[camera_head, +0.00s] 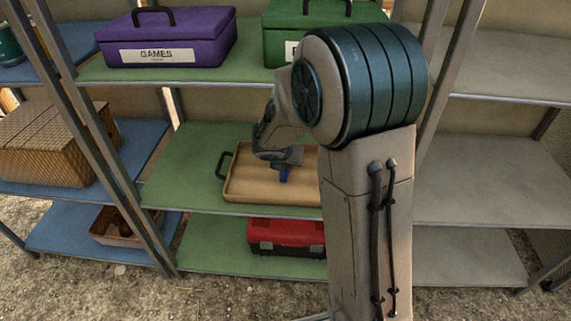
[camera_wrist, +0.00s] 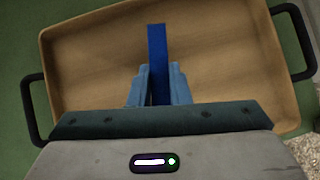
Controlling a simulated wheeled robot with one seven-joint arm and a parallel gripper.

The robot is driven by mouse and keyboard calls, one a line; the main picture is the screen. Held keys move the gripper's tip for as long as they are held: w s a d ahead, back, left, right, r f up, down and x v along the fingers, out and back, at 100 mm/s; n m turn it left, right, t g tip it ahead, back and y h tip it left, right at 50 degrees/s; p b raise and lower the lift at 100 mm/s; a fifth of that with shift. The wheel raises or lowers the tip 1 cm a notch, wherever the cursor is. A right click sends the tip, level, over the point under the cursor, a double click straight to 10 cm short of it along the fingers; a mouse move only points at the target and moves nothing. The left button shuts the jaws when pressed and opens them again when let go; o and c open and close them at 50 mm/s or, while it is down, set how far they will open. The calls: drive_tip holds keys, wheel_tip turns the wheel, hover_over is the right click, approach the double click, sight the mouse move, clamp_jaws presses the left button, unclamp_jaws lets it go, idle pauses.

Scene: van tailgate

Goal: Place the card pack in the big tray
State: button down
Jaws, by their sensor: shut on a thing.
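The card pack (camera_wrist: 157,45) is a narrow blue block. My gripper (camera_wrist: 158,85) is shut on it, with one finger on each side. The big tray (camera_wrist: 90,65) is a tan tray with raised walls and black handles at both ends. In the wrist view, the card pack shows against the tray's floor. I cannot tell whether the pack touches the tray floor. My arm hides the tray's right part.
A purple box labelled GAMES (camera_head: 165,38) and a green box (camera_head: 290,30) stand on the shelf above. A red toolbox (camera_head: 287,237) stands on the shelf below. A wicker basket (camera_head: 55,145) is at left. Metal posts flank the shelves; the right grey shelves (camera_head: 480,190) are empty.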

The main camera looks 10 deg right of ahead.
drive_tip(key=shift+d+f, duration=0.1)
drive_tip(key=shift+f, duration=0.1)
drive_tip(key=shift+f, duration=0.2)
drive_tip(key=c, duration=1.3)
unclamp_jaws()
drive_tip(key=shift+c, duration=0.2)
